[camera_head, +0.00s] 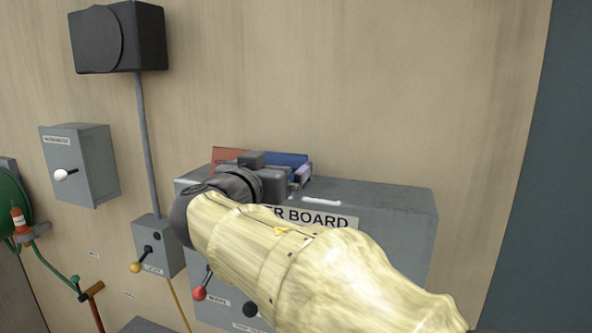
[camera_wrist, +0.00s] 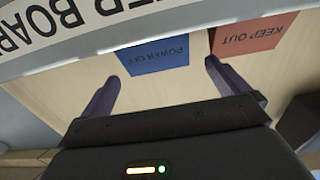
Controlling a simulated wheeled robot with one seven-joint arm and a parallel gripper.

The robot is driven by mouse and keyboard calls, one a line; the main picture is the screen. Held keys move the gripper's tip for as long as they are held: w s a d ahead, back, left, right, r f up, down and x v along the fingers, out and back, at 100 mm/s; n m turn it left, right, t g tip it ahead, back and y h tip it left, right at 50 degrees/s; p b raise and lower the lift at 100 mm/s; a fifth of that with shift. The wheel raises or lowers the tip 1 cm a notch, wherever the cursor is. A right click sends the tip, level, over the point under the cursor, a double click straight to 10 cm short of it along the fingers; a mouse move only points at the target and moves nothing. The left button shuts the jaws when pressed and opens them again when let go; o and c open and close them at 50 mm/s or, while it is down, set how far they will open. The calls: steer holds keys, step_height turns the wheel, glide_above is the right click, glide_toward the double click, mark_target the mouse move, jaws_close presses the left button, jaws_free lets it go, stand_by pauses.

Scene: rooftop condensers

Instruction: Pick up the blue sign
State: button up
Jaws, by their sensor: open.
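The blue sign (camera_wrist: 150,56) reads "POWER OFF", upside down in the wrist view. It stands on top of the grey board box, and part of it shows behind my gripper in the head view (camera_head: 290,158). My gripper (camera_wrist: 162,72) is open and empty. Its two dark fingers point toward the sign, one toward each side of it in the wrist view. I cannot tell how far the fingertips are from it. In the head view my gripper (camera_head: 276,172) is over the box top and hides the sign's lower part.
A red "KEEP OUT" sign (camera_wrist: 250,38) stands close beside the blue one, near one finger. The grey box (camera_head: 395,212) has a label ending "ER BOARD". The tan wall (camera_head: 400,90) rises behind. A switch box (camera_head: 80,165) and a dark lamp (camera_head: 118,38) are at left.

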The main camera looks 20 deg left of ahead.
steer(key=shift+w+d+r+p, duration=0.15)
steer(key=shift+w+r+p, duration=0.05)
steer(key=shift+w+p, duration=0.45)
steer(key=w+p, duration=0.3)
steer(key=shift+w+d+f, duration=0.1)
steer(key=shift+d+f, duration=0.05)
steer(key=shift+d, duration=0.05)
steer(key=shift+w+f, duration=0.15)
steer(key=shift+w, duration=0.2)
steer(key=shift+c, duration=0.2)
steer(key=c, duration=0.9)
steer(key=shift+o, duration=0.2)
step_height(320, 180, up, 14)
steer(key=b, duration=0.2)
step_height(320, 180, up, 14)
steer(key=p, duration=0.7)
glide_above(284, 161)
steer(key=shift+w, duration=0.35)
